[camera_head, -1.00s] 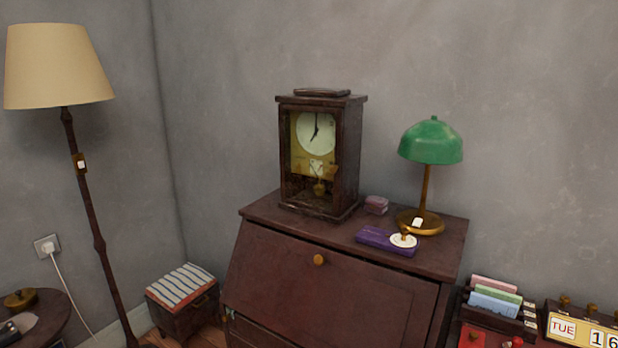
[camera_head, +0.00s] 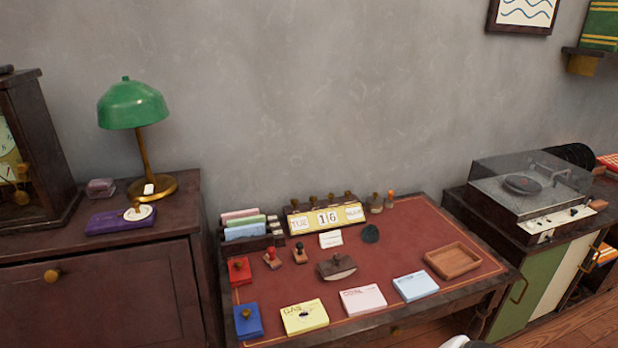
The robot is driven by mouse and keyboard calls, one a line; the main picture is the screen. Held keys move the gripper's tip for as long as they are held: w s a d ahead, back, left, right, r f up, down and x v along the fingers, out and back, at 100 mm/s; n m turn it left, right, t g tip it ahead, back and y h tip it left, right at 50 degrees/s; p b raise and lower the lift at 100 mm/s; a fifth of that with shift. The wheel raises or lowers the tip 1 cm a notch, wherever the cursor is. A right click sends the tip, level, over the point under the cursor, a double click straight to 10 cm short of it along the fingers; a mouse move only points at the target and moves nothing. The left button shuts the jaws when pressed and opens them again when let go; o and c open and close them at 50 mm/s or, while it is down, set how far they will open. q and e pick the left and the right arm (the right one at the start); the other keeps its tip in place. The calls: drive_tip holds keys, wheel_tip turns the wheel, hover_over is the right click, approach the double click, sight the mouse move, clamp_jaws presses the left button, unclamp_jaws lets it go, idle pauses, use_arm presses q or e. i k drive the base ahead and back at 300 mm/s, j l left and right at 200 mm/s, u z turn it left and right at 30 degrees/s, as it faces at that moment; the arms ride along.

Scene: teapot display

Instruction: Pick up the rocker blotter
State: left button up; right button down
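The rocker blotter (camera_head: 337,267) is a small dark brown piece with a knob on top and a pale curved underside. It rests on the red desk top (camera_head: 385,250), near the middle, behind the pink and yellow note pads. Neither of my grippers can be made out in the head view. A small white rounded piece at the bottom edge, right of centre, may be part of my own arm.
Around the blotter are several stamps, a yellow pad (camera_head: 304,317), a pink pad (camera_head: 363,300), a blue pad (camera_head: 415,286) and a wooden tray (camera_head: 452,261). A calendar (camera_head: 327,217) stands behind. A cabinet with a record player (camera_head: 530,190) is at the right.

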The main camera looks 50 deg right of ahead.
sight(339, 267)
drive_tip(key=z, duration=1.75)
